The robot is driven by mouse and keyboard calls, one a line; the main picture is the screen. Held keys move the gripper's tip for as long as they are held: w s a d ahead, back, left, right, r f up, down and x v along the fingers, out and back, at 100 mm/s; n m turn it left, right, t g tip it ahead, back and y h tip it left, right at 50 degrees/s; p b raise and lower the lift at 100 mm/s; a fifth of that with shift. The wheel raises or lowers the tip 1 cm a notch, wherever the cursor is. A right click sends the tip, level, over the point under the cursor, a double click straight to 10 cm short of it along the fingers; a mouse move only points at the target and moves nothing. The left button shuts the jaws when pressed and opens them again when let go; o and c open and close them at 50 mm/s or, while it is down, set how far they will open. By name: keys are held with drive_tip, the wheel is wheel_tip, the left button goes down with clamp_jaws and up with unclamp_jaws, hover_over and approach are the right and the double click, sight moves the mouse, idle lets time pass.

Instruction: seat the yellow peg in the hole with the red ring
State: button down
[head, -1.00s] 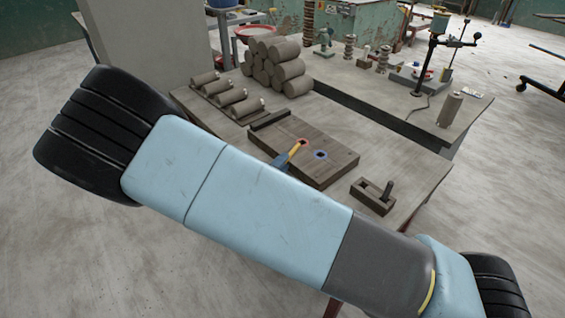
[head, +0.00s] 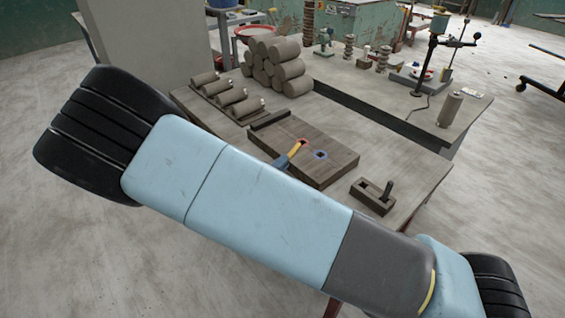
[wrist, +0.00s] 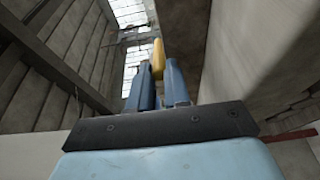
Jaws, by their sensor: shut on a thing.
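The yellow peg (head: 295,150) is held at a slant, and its far end overlaps the near edge of the red-ringed hole (head: 305,142) in the head view. I cannot tell whether that end is above the hole or touching the block. My gripper (head: 284,160) is shut on the peg, its blue fingers over the block's left edge. The wrist view also shows the yellow peg (wrist: 158,58) sticking out beyond the two blue fingers of my gripper (wrist: 155,80). The lower end of the peg is hidden between the fingers.
The hole with the blue ring (head: 321,155) lies right of the red one in the same brown block (head: 325,172). A small slotted block with a dark peg (head: 372,195) stands at right. Clay rolls (head: 232,98) lie behind. My arm covers the foreground.

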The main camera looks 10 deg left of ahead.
drive_tip(key=shift+r, duration=1.2)
drive_tip(key=s+a+r, duration=0.2)
drive_tip(key=s, duration=0.4)
drive_tip(key=s+a+r, duration=0.3)
drive_tip(key=s, duration=0.4)
drive_tip(key=shift+w+a, duration=0.1)
drive_tip(key=s+d+r+x, duration=0.1)
drive_tip(key=d+x, duration=0.1)
drive_tip(key=x, duration=1.1)
drive_tip(key=s+d+r+x, duration=0.1)
drive_tip(key=d+x, duration=0.2)
drive_tip(key=x, duration=1.1)
drive_tip(key=w+d, duration=0.5)
drive_tip(key=d, duration=0.6)
drive_tip(key=w+d+r+n+y, duration=0.1)
drive_tip(key=w+d, duration=0.4)
drive_tip(key=d, duration=0.7)
drive_tip(key=shift+d+r+t+y, duration=0.2)
drive_tip(key=shift+d+t+y, duration=0.1)
